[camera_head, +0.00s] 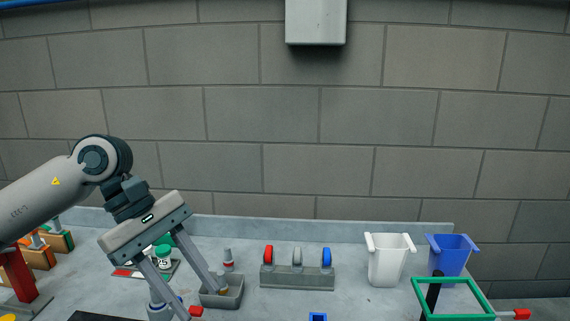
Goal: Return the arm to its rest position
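My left gripper (201,304) is over the table, fingers pointing down and right. Its two fingers are well apart, with nothing clearly held between them. A small grey tray (237,297) appears beside and partly behind the fingertips; I cannot tell whether they touch it. My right gripper and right arm are not in view.
A grey rack (297,279) holds red, grey and blue pieces. A white bin (389,268), a blue bin (451,250) and a green frame (455,317) with a red end stand at right. Small jars and orange-and-green items (40,250) are at left. The grey table (345,297) is partly clear mid-right.

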